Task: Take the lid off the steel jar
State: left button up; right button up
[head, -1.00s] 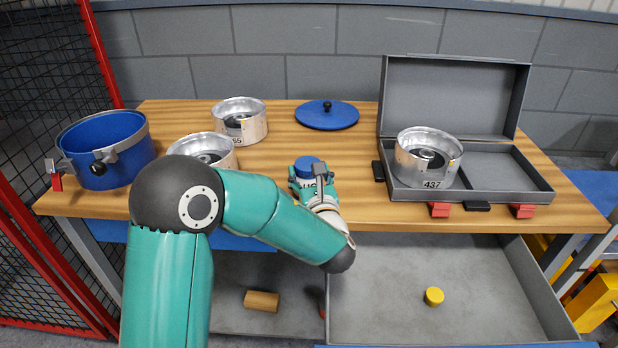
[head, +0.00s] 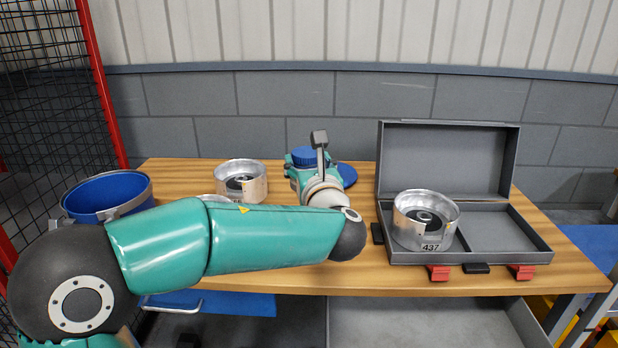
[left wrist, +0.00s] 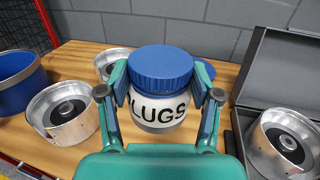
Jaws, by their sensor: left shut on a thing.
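The steel jar, marked LUGS (left wrist: 157,110), stands upright between the fingers of my left gripper (left wrist: 160,88) in the left wrist view. Its ribbed blue lid (left wrist: 161,64) sits on top. In the head view the lid (head: 307,156) shows against the wall, and the jar appears raised above the table. My left wrist and gripper hide much of the jar body there. My right gripper is not in view.
A blue pot (head: 108,195) stands at the left and a metal clutch housing (head: 241,184) at the back. An open grey case (head: 500,256) at the right holds housing 437 (head: 425,222). A flat blue cover (head: 347,176) lies behind the jar. An open drawer (head: 430,325) is below.

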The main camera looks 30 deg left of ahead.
pick_arm(q)
jog(key=o, duration=0.5)
grip_shut()
